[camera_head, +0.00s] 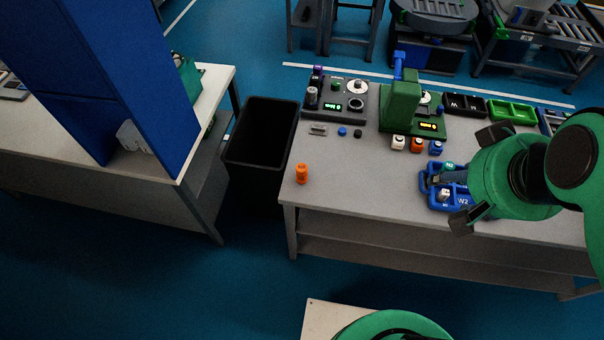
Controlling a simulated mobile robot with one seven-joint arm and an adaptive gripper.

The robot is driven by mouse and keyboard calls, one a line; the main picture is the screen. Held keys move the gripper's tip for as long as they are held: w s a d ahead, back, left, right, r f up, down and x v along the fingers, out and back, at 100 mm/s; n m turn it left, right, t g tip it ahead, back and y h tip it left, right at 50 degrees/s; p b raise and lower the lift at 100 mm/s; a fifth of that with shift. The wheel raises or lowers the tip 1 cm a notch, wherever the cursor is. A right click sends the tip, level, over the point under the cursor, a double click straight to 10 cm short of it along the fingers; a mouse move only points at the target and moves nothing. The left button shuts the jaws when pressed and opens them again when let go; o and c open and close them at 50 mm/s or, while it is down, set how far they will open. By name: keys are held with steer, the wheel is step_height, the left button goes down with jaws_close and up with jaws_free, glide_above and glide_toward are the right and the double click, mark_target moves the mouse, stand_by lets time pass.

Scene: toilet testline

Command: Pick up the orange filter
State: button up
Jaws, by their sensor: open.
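An orange cylinder (301,174), which looks like the orange filter, stands upright on the grey table (350,185) near its left front corner. Nothing touches it. My gripper (470,181) is at the right, above a blue tray (437,200) marked W2. Its two dark fingers are spread wide, and it is well to the right of the orange cylinder. The gripper and arm hide part of the tray and the table's right side.
Black and green test devices (400,105) stand along the back. White, orange and blue small blocks (417,145) sit before them. A blue cap (342,131) and small parts lie left. A black bin (262,140) adjoins the table's left edge. The front middle is clear.

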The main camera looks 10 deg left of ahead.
steer(key=w+a+f+n+g, duration=0.1)
steer(key=w+a+n, duration=0.2)
steer(key=w+n, duration=0.15)
steer(key=w+a+f+n, duration=0.1)
steer(key=w+a+n, duration=0.2)
steer(key=w, duration=0.3)
steer(key=n+g, duration=0.5)
steer(key=n, duration=1.9)
glide_above(301, 167)
step_height(301, 167, down, 29)
steer(key=shift+m, duration=0.25)
steer(key=shift+f, duration=0.1)
steer(key=shift+f+b, duration=0.6)
steer(key=shift+f, duration=3.65)
